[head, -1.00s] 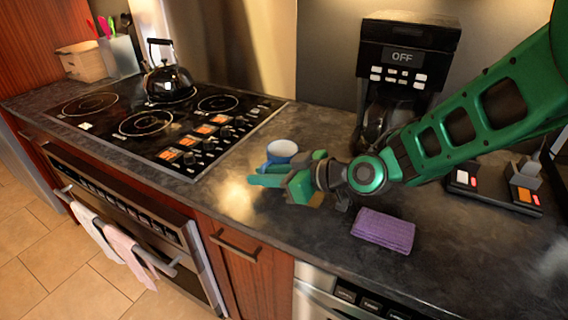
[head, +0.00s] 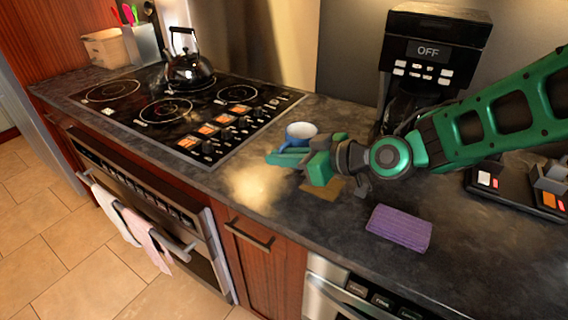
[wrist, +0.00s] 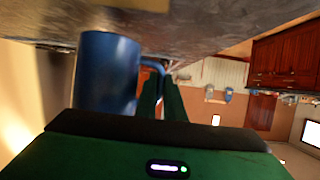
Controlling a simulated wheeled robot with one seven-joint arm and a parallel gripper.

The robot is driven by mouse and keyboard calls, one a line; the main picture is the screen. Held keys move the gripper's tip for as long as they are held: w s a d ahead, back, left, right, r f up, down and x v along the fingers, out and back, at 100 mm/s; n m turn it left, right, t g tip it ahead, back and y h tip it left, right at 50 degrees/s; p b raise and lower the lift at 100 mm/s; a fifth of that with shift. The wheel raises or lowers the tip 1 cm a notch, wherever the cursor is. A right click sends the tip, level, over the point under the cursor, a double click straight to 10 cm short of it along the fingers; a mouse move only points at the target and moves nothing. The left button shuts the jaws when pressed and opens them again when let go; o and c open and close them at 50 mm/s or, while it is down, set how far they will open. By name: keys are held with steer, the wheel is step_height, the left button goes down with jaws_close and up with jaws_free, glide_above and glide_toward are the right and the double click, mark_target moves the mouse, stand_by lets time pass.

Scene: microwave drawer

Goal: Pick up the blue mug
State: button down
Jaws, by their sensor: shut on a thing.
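The blue mug (head: 301,133), with a pale inside, is upright over the counter, right of the cooktop. In the wrist view the mug (wrist: 107,78) appears left of my fingers, with its handle (wrist: 154,66) reaching between the fingertips. My green gripper (head: 290,157) comes in from the right and is shut on the mug's handle. In the wrist view my gripper's fingers (wrist: 162,92) are close together around the handle. I cannot tell whether the mug's base touches the counter. The fingers hide part of the mug's near side.
A brown sponge-like piece (head: 323,190) lies under my gripper, and a purple cloth (head: 399,228) lies nearer the front edge. The coffee maker (head: 432,55) stands behind my arm. The cooktop (head: 165,110) holds a black kettle (head: 189,69).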

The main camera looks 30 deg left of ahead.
steer(key=s+a+r, duration=0.6)
steer(key=a+r, duration=0.2)
steer(key=a, duration=0.1)
steer(key=shift+s+a+r, duration=0.15)
steer(key=shift+s+a, duration=0.15)
steer(key=shift+a, duration=0.05)
steer(key=shift+s, duration=0.1)
stand_by(0.5)
